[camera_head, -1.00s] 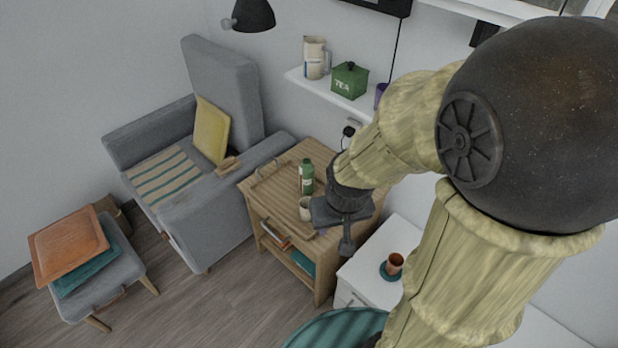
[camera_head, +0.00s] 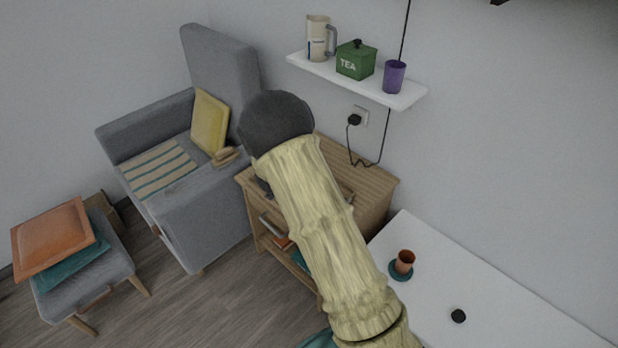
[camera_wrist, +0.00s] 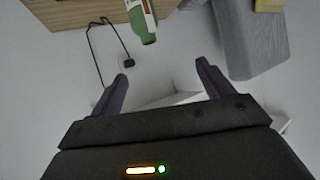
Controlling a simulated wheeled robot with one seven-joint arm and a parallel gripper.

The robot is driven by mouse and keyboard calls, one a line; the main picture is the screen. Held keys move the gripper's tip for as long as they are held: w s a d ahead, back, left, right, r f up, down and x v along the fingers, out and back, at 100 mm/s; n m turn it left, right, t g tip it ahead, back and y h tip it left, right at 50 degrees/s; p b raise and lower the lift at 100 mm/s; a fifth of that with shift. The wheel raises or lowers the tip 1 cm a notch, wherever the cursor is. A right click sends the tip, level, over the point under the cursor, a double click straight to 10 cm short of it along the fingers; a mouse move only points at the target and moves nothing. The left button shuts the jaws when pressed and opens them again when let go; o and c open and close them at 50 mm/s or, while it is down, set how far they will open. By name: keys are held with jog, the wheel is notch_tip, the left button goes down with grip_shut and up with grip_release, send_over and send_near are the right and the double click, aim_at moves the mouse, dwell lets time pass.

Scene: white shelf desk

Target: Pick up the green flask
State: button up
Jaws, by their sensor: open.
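The green flask (camera_wrist: 143,22) shows at the top of the wrist view, with a white and red label. The wrist picture looks upside down, and the flask is cut by the top edge, beside the wooden cabinet top. My gripper (camera_wrist: 163,70) is open and empty, its two dark fingers apart. The flask lies beyond the fingertips, between them sideways and not touching them. In the head view my arm covers the flask and the gripper.
The wooden cabinet (camera_head: 370,182) stands between the grey armchair (camera_head: 205,215) and a white desk (camera_head: 490,285) with a brown cup (camera_head: 405,261). Above it, a white shelf (camera_head: 408,98) holds a jug (camera_head: 317,40), green tea tin (camera_head: 356,62) and purple cup (camera_head: 394,78).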

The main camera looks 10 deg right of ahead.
notch_tip(320, 180, down, 13)
jog(key=w+a+m+t+h+b, duration=0.1)
jog(key=a+m+t+h+b, duration=0.1)
jog(key=h+b, duration=0.3)
jog(key=shift+w+f+m+h+b, duration=0.2)
jog(key=shift+w+m+h+b, duration=0.25)
jog(key=shift+h, duration=0.75)
